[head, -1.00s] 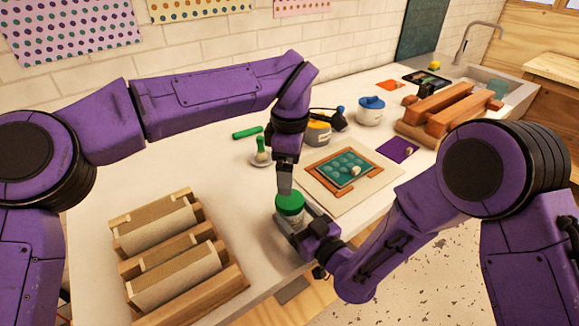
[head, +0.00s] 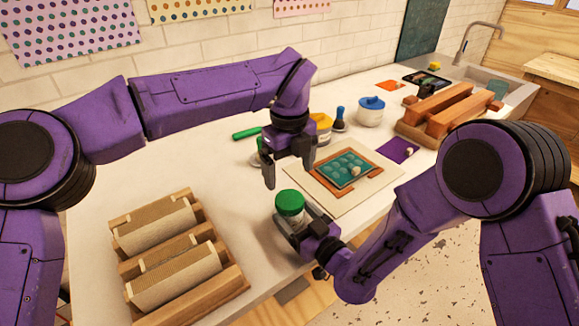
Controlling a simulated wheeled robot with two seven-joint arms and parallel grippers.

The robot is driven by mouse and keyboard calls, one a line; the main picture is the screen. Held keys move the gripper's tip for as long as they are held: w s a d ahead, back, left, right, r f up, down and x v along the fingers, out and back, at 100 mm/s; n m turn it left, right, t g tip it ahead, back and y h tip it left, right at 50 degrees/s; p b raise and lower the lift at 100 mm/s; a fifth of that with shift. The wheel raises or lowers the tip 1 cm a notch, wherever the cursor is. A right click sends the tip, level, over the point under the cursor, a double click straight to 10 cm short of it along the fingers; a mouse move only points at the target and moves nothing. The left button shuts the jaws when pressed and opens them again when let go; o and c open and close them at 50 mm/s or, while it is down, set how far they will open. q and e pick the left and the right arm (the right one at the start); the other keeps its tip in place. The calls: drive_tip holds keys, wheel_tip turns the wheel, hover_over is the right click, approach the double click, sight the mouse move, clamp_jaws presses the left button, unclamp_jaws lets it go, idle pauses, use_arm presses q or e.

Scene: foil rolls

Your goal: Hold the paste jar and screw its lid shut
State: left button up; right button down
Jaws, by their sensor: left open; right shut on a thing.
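The paste jar (head: 290,220) stands near the front edge of the table, with its green lid (head: 289,202) on top. My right gripper (head: 304,232) is shut on the jar from the right and partly hides its body. My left gripper (head: 289,178) is open and empty above and behind the lid, apart from it, with its fingers pointing down. I cannot tell how tightly the lid sits on the jar.
Wooden racks with foil rolls (head: 178,270) stand at the left. A framed teal printing plate (head: 345,168) lies right of the jar. A blue-lidded pot (head: 370,112) and a yellow-topped container (head: 322,128) stand behind.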

sight(290, 199)
use_arm(q)
drive_tip(key=shift+f, duration=0.1)
wheel_tip(290, 199, down, 8)
drive_tip(key=shift+r, duration=0.1)
idle(0.4)
drive_tip(key=shift+c, duration=0.2)
